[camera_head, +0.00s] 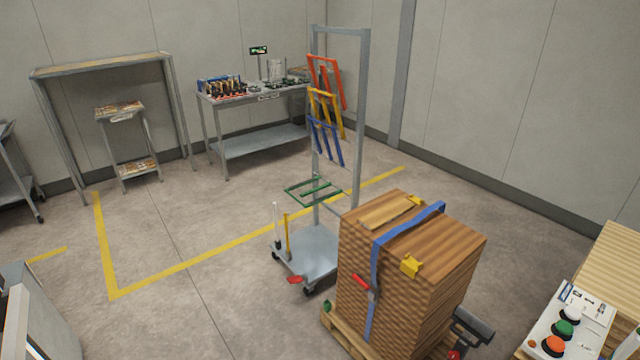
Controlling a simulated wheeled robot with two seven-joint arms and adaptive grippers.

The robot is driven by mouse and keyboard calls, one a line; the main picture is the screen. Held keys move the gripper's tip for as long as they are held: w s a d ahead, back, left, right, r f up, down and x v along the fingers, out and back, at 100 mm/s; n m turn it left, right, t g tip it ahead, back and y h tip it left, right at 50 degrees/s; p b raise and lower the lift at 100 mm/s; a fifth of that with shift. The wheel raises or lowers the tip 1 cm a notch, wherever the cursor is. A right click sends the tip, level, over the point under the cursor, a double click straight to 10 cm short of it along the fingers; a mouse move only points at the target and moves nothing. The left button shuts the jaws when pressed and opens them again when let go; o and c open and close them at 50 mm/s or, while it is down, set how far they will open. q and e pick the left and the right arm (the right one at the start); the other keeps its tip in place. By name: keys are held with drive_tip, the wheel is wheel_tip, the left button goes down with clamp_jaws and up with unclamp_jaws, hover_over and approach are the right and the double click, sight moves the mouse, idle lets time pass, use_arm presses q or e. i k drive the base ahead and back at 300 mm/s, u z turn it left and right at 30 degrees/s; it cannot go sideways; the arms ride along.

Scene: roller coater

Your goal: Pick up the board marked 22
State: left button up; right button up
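No marking 22 can be read on any board in the head view. A tall stack of brown boards (432,243) stands on a pallet (345,333) at the lower middle right. A blue strap (408,230) runs over it, with yellow corner pieces (410,266) and a red-handled buckle (361,284) on its front. A smaller, lighter board-like piece (388,212) lies on top at the back left. Pale boards or a slatted surface (615,262) show at the right edge. Neither of my grippers can be made out.
A wheeled frame (363,120) with coloured racks stands behind the stack. A workbench (255,95) and metal stands (125,112) line the back wall. The floor at left centre is clear.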

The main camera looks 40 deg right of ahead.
sight(383, 215)
drive_tip(key=i, duration=1.1)
drive_tip(key=z, duration=1.7)
